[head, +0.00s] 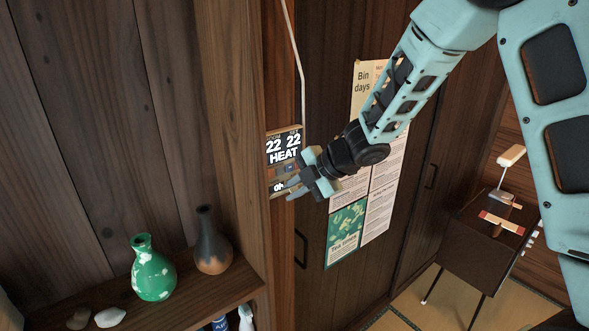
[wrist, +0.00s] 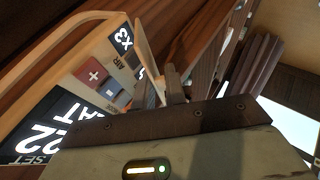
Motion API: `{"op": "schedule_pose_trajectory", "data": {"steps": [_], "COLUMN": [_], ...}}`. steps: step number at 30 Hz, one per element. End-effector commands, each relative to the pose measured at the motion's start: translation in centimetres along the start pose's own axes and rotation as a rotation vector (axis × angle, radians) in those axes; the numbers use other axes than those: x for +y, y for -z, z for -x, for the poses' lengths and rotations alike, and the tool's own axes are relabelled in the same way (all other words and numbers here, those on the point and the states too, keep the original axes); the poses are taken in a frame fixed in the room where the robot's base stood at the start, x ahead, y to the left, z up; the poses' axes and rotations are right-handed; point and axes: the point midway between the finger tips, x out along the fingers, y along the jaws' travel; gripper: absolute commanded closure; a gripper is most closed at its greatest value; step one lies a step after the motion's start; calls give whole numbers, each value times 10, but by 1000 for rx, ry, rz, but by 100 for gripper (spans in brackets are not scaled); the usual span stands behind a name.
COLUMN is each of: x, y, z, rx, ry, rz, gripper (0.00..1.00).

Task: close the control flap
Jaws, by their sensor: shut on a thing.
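The wall control panel (head: 284,147) has a dark display reading "22 22 HEAT" and a tan frame. In the wrist view the panel (wrist: 95,72) shows tilted, with a red plus button, a blue button and other small keys uncovered. The control flap (wrist: 151,62) is a thin pale plate, seen nearly edge-on and standing out from the panel's lower side, so it is open. My gripper (head: 292,187) is at the lower part of the panel. In the wrist view its dark fingers (wrist: 170,86) are closed on the flap; their tips are partly hidden.
A wooden post and shelf stand left of the panel. The shelf (head: 190,288) holds a green vase (head: 153,268), a brown vase (head: 212,241) and pale stones (head: 109,317). Posters (head: 372,190) hang on the dark doors behind my arm. A small dark table (head: 478,245) stands at right.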

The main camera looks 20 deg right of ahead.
Motion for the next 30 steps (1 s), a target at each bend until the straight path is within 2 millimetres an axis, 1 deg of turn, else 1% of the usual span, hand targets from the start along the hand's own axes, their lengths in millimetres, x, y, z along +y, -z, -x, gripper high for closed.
{"op": "schedule_pose_trajectory", "data": {"steps": [1,3,12,18,30], "x": [-1,0,0,0,-1], "y": [2,2,0,0,-1], "z": [3,3,1,0,-1], "rx": [0,0,0,0,0], "ry": [37,65,157,187,193], "rz": [-13,-24,-64,-76,-78], "gripper": [100,100,100,100,100]}}
